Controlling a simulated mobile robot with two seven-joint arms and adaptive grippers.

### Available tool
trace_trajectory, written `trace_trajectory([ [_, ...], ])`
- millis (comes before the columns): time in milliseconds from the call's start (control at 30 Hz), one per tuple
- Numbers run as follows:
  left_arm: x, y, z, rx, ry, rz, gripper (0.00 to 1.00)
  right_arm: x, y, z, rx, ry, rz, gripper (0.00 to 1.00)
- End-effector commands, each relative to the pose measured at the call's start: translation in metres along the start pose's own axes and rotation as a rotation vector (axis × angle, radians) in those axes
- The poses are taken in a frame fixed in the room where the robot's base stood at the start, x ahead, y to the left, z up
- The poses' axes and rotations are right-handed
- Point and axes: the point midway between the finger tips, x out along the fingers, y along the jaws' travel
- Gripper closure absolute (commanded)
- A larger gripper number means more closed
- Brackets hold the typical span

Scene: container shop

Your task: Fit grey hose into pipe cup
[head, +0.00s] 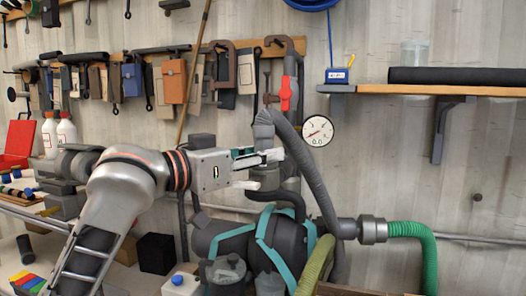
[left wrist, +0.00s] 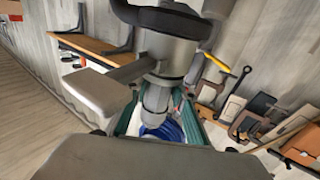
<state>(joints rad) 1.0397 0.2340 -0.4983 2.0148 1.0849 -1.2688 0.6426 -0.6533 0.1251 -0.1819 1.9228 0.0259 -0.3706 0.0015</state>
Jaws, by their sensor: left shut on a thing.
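The grey hose (head: 317,180) is ribbed. It arches over at the top and hangs down to the right in the head view. My left gripper (head: 262,158) reaches in from the left and is shut on the hose's downward end, just below the bend. The pipe cup (head: 267,180) is grey and upright, directly under the gripper, and joins a dark curved pipe. In the left wrist view the wide grey cup (left wrist: 168,55) and a narrower grey piece (left wrist: 155,100) are in line. The fingers partly hide the join, so I cannot tell how deep the hose sits. My right gripper is not in view.
A pressure gauge (head: 318,131) and a red-handled valve (head: 286,93) are close by on the wall. A dark tank (head: 207,240) with teal straps and a green hose (head: 428,255) lie below. A wooden shelf (head: 455,90) is at the right.

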Motion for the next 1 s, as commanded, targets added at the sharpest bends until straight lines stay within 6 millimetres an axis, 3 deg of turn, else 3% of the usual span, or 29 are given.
trace_trajectory([
  [367,0.0,0.0,0.003,0.001,0.001,0.0,1.0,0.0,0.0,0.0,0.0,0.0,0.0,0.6],
  [400,0.0,0.0,0.003,0.001,0.001,0.0,0.69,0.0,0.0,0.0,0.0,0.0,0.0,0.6],
  [467,0.0,0.0,0.003,0.001,0.001,0.0,0.55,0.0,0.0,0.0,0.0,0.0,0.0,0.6],
  [833,-0.002,0.0,0.004,0.001,-0.001,-0.001,0.55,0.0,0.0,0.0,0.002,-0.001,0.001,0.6],
  [1000,-0.019,-0.001,0.004,0.003,0.0,-0.003,0.55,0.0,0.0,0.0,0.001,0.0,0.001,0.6],
])
